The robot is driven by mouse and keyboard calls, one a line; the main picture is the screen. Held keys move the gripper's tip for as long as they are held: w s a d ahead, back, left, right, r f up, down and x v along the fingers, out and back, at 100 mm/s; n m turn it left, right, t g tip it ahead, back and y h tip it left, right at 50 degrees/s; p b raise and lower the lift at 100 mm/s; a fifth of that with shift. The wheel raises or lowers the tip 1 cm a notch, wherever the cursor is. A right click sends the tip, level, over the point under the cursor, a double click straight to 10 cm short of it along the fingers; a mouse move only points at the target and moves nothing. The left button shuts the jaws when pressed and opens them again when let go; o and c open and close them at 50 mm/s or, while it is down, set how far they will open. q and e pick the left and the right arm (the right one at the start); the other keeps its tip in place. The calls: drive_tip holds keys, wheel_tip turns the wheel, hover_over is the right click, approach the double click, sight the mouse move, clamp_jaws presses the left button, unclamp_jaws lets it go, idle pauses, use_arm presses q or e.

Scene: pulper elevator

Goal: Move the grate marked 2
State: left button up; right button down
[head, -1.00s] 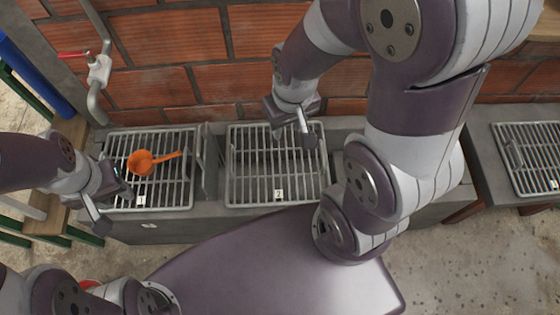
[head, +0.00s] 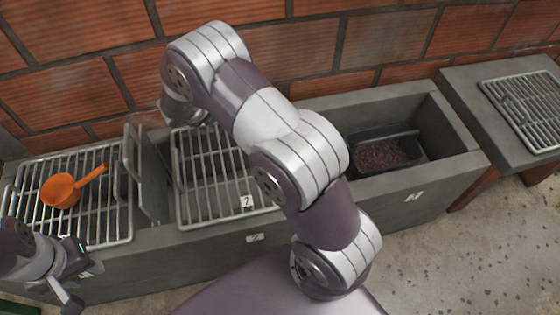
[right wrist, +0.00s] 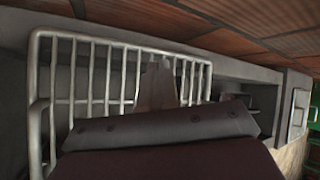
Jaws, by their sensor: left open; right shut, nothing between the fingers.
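The grate marked 2 (head: 205,188) is a metal rack with a white number tag at its front right corner. It lies over the middle of the concrete trough in the head view. My right arm crosses in front of its right side, and my right gripper is hidden there behind the arm. The right wrist view shows that gripper (right wrist: 157,85) shut and empty in front of a barred grate (right wrist: 95,75); contact cannot be told. My left gripper (head: 80,280) is open and empty at the lower left, by the front of the left grate (head: 110,240).
An orange ladle (head: 62,192) lies on the left grate. The concrete trough (head: 400,190) has an open right compartment holding a dark container (head: 385,155). Another grate (head: 530,110) lies on a separate stand at the right. A brick wall (head: 390,40) closes the back.

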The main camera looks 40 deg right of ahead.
drive_tip(key=s+d+m+g+h, duration=0.2)
drive_tip(key=s+m+g, duration=0.8)
drive_tip(key=m, duration=1.3)
drive_tip(key=shift+t, duration=0.5)
drive_tip(key=b+x, duration=0.2)
drive_tip(key=x, duration=0.7)
drive_tip(key=shift+s+f, duration=0.2)
drive_tip(key=d, duration=0.1)
drive_tip(key=s+d+b, duration=0.1)
drive_tip(key=d, duration=0.1)
drive_tip(key=shift+s+d+f, duration=0.1)
drive_tip(key=shift+s, duration=0.05)
use_arm(q)
wheel_tip(320, 180, down, 5)
drive_tip(key=shift+r, duration=0.1)
use_arm(e)
drive_tip(key=shift+s+d, duration=0.15)
drive_tip(key=shift+d, duration=0.3)
